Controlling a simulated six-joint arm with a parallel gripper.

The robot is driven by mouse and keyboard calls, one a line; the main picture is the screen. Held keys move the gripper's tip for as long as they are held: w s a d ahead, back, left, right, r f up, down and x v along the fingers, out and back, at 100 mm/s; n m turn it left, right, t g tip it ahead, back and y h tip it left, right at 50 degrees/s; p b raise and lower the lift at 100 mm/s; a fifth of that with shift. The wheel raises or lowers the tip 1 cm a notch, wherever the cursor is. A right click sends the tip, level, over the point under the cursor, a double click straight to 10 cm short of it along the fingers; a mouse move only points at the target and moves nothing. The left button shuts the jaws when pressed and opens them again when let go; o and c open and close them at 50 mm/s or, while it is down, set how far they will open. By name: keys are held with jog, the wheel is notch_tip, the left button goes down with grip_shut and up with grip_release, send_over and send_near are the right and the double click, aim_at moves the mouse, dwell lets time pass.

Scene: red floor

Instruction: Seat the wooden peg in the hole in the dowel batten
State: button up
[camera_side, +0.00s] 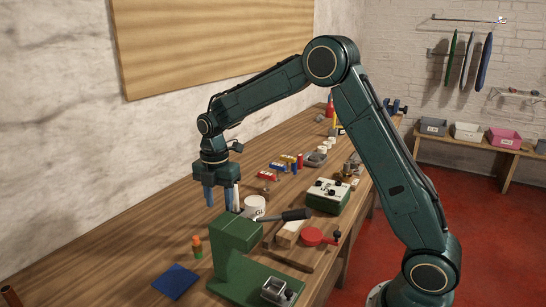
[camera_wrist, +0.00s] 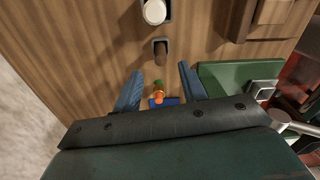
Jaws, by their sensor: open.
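My gripper (camera_side: 221,203) points down over the bench, its two blue fingers apart and nothing visibly held. In the wrist view its fingers (camera_wrist: 160,85) stand well apart. I cannot pick out the wooden peg with certainty; a small brown piece with a dark surround (camera_wrist: 160,48) lies beyond the fingers in the wrist view. A pale wooden block (camera_side: 289,234), possibly the dowel batten, lies right of my gripper, partly hidden behind the green stand. A wooden block (camera_wrist: 272,14) also shows at the wrist view's top right. No hole can be made out.
A green stand (camera_side: 238,252) rises close in front of my gripper. An orange-and-green bottle (camera_side: 197,246) and blue cloth (camera_side: 175,281) lie left of it. The left bench is clearer.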

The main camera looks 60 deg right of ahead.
jog(key=shift+f, duration=0.35)
jog(key=shift+f, duration=2.5)
jog(key=shift+c, duration=0.2)
grip_shut()
